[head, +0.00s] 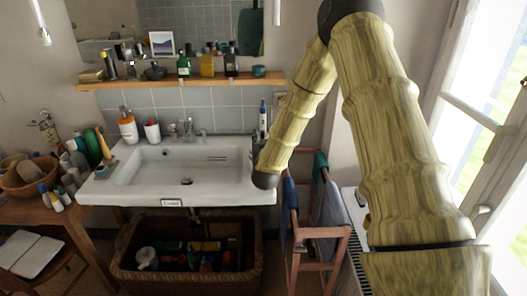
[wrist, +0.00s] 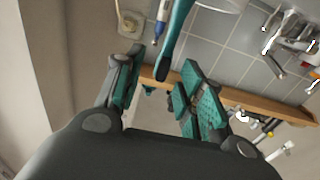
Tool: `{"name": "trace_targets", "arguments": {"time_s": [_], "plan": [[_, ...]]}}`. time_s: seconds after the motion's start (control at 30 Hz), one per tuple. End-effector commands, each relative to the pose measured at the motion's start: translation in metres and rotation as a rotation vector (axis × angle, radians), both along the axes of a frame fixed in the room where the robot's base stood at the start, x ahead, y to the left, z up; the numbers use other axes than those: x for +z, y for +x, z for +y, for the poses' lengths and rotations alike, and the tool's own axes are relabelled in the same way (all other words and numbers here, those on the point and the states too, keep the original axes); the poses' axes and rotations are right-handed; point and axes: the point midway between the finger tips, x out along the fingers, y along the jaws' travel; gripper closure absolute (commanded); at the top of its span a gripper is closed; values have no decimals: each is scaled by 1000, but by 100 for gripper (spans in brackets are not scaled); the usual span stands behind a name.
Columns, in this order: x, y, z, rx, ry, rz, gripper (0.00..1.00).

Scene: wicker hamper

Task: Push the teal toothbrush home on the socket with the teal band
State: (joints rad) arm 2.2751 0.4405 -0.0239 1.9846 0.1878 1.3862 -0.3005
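A teal toothbrush (wrist: 175,40) shows in the wrist view as a slim teal handle running from the top edge to a dark tip. My gripper (wrist: 163,60) is open, its two dark fingers with teal pads on either side of the toothbrush's tip in the picture. I see gaps on both sides and cannot tell how deep the toothbrush is between the fingers. The toothbrush's other end is cut off by the frame. I cannot make out the socket with the teal band. In the head view my arm hides the gripper.
A white and blue upright item (head: 263,117) stands at the right back of the white sink (head: 225,185). A wooden shelf (head: 180,85) with bottles runs above. A wall outlet (wrist: 130,24) is beside the toothbrush. A wicker hamper (head: 125,262) and a towel rack (head: 318,232) stand below.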

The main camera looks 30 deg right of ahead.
Motion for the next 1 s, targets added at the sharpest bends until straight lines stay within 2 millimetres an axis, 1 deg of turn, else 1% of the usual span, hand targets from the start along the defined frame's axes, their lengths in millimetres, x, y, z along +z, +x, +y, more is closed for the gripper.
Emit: {"name": "trace_targets", "arguments": {"time_s": [0.03, 0.13, 0.4, 0.43, 0.47, 0.5, 0.63, 1.0], "plan": [[2, 5, -3, 0, 1, -1, 62], [1, 11, -6, 0, 0, -1, 62], [0, 14, -7, 1, 0, 0, 62], [0, 13, -7, 1, 0, 0, 63], [0, 13, -7, 1, 0, 0, 69], [0, 13, -7, 1, 0, 0, 76], [0, 13, -7, 1, 0, 0, 100], [1, 13, -7, 1, 0, -1, 100]]}}
